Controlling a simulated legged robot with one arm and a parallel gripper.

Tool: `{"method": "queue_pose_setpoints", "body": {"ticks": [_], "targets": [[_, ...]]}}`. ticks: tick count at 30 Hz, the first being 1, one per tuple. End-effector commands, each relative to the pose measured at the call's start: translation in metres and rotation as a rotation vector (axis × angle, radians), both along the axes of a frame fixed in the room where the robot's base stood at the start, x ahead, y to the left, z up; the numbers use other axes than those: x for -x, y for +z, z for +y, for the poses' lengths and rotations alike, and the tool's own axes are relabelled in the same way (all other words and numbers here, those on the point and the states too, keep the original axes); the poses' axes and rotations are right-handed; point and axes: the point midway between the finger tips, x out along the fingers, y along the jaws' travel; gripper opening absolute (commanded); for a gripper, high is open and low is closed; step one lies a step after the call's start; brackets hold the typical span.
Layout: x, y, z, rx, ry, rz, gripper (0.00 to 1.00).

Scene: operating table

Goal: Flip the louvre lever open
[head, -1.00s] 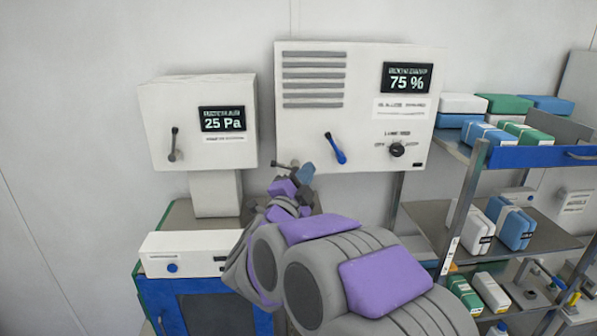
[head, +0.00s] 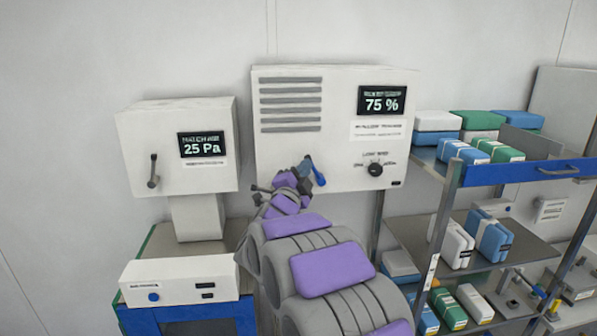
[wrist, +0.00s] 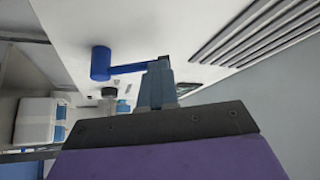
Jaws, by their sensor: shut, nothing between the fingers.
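The blue louvre lever (head: 319,177) is on the front of the white wall box with the grey louvre slats (head: 291,105). It slants down to the right, and its upper end is partly hidden by my gripper. My gripper (head: 303,166) is at the lever's upper left in the head view. In the wrist view the lever's blue knob (wrist: 101,64) is left of my fingers (wrist: 158,82), with its arm running toward the fingertips. The fingers are shut and empty. I cannot tell whether they touch the lever.
The box also bears a 75 % display (head: 382,101) and a black dial (head: 375,169). A shelf rack (head: 447,180) with packs stands to the right. A white unit (head: 180,281) sits below left.

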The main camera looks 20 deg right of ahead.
Motion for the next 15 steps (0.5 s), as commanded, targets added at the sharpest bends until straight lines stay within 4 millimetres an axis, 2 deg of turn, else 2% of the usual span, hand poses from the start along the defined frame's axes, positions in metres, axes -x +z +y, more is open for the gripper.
{"method": "queue_pose_setpoints", "body": {"ticks": [9, 15], "targets": [[-0.0011, 0.0007, 0.0041, -0.026, 0.002, -0.006, 0.0], [0.0021, 0.0061, -0.0023, -0.111, 0.0, -0.033, 0.0]]}}
